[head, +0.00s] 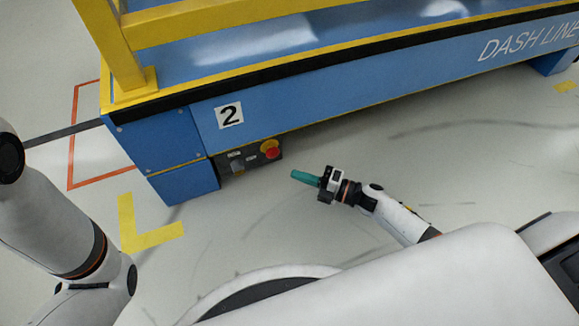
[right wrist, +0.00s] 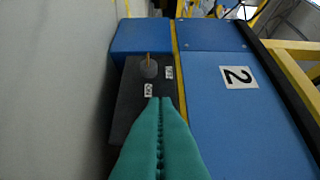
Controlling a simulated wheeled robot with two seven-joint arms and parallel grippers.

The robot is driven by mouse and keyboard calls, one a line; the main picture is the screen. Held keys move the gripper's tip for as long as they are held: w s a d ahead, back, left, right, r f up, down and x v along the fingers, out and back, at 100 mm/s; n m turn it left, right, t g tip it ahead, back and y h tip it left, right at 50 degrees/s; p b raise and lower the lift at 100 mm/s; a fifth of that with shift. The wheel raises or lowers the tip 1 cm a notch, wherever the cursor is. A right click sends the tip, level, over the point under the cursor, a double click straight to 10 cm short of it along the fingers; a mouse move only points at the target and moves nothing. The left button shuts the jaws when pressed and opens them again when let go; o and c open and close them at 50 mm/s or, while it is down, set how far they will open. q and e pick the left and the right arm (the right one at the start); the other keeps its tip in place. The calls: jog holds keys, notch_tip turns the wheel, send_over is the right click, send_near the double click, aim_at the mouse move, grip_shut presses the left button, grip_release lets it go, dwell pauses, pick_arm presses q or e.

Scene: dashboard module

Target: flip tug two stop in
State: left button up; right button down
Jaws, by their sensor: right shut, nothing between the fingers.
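A dark control box (head: 228,172) hangs low on the blue station marked 2, at the right of its corner leg. It bears a red stop button (head: 270,149) on a yellow collar, small white labels, and a small grey switch (head: 237,167). The red button does not show in the wrist view. My left gripper is out of view.
The white number 2 plate (head: 229,114) is on the blue beam (head: 330,108) above the box. Yellow rails (head: 190,24) stand above. Yellow floor tape (head: 150,238) lies left of my right gripper. The floor around that gripper is clear.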

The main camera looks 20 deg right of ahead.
jog(key=p+v, duration=0.2)
jog(key=v, duration=0.4)
jog(key=shift+s, duration=0.25)
jog(key=shift+d, duration=0.1)
